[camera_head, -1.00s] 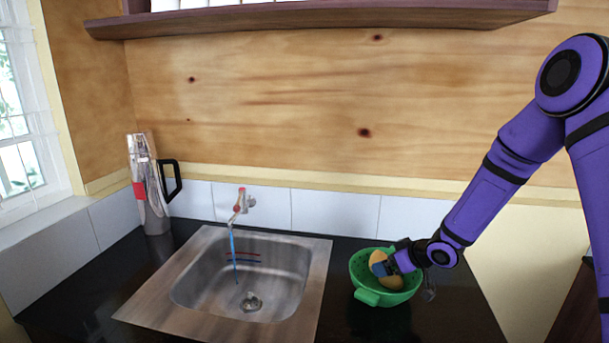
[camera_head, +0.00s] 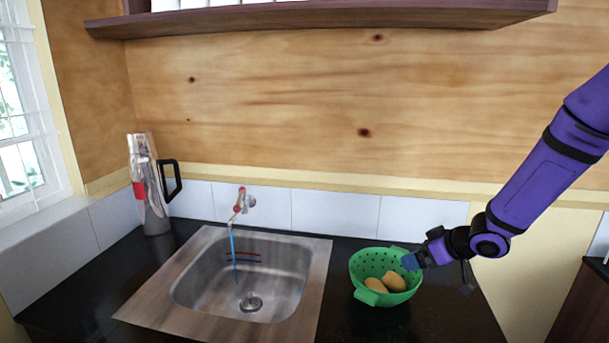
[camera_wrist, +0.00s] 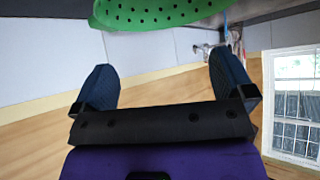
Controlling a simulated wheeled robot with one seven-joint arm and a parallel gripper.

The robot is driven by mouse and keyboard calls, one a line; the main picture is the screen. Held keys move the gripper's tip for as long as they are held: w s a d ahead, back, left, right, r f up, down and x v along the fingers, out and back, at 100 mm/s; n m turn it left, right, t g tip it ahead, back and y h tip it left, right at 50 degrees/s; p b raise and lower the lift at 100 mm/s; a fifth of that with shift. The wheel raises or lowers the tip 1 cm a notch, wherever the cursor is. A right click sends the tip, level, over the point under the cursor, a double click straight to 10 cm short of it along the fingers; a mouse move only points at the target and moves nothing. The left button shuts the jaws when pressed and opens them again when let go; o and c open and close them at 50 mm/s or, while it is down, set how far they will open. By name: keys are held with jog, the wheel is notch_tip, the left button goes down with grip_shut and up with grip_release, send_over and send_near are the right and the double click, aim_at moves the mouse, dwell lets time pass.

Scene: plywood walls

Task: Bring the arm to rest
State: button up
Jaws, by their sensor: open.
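My gripper (camera_head: 411,261) is at the right rim of a green colander (camera_head: 378,262) on the dark counter, at the end of my purple arm. In the wrist view my gripper (camera_wrist: 165,85) has its two blue fingers wide apart with nothing between them. The colander also shows at the top of the wrist view (camera_wrist: 150,14), beyond the fingertips. Two yellowish-brown round items (camera_head: 394,281) lie inside the colander. Whether a fingertip touches the rim I cannot tell.
A steel sink (camera_head: 215,290) is set in the counter (camera_head: 425,315) left of the colander. A tap (camera_head: 240,203) with blue water stands behind it. A metal jug (camera_head: 150,190) with a black handle stands at the back left. A shelf (camera_head: 330,17) hangs above.

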jog(key=shift+d+r, duration=0.1)
jog(key=shift+r, duration=0.1)
jog(key=shift+d+r, duration=0.15)
jog(key=shift+r, duration=0.2)
jog(key=s+d+r+m+h, duration=0.2)
jog(key=s+d+r+h, duration=0.15)
jog(key=s+r, duration=0.4)
jog(key=s+d+r+m+h, duration=0.25)
jog(key=s+r+h, duration=0.2)
jog(key=r, duration=0.55)
jog(key=s+a+r+m+g, duration=0.1)
jog(key=s+a+r, duration=0.1)
jog(key=s, duration=0.8)
jog(key=s+a+r+m+g+y, duration=0.1)
jog(key=s+a+r+m, duration=0.1)
jog(key=s, duration=0.8)
notch_tip(320, 180, up, 2)
jog(key=shift+s+a+y, duration=0.3)
jog(key=shift+s+a, duration=0.05)
jog(key=shift+a, duration=0.2)
